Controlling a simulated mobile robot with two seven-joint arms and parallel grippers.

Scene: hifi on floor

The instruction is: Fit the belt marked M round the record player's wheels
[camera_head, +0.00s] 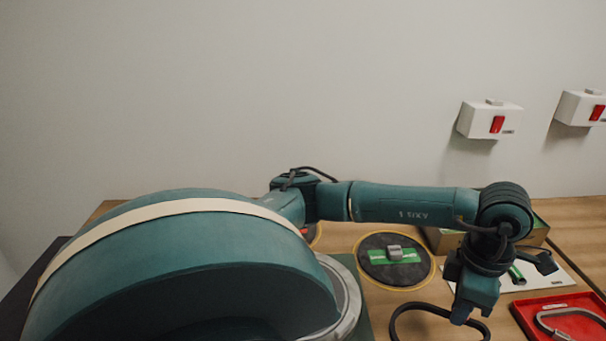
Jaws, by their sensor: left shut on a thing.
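My left arm reaches across from the left, and its gripper (462,317) points down at the lower right. It is shut on a black belt loop (404,308), which hangs partly below the picture edge. No marking on the belt can be read. A dark round pad (372,271) ringed in yellow lies left of the gripper, with a green label and a small grey block on it. No wheels can be made out. My right gripper is out of view.
A red tray (528,306) with a grey curved piece (546,321) stands at the lower right. A white sheet with a green item lies behind it. A box (534,234) stands behind my wrist. Two white switch boxes (480,121) (576,107) hang on the wall.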

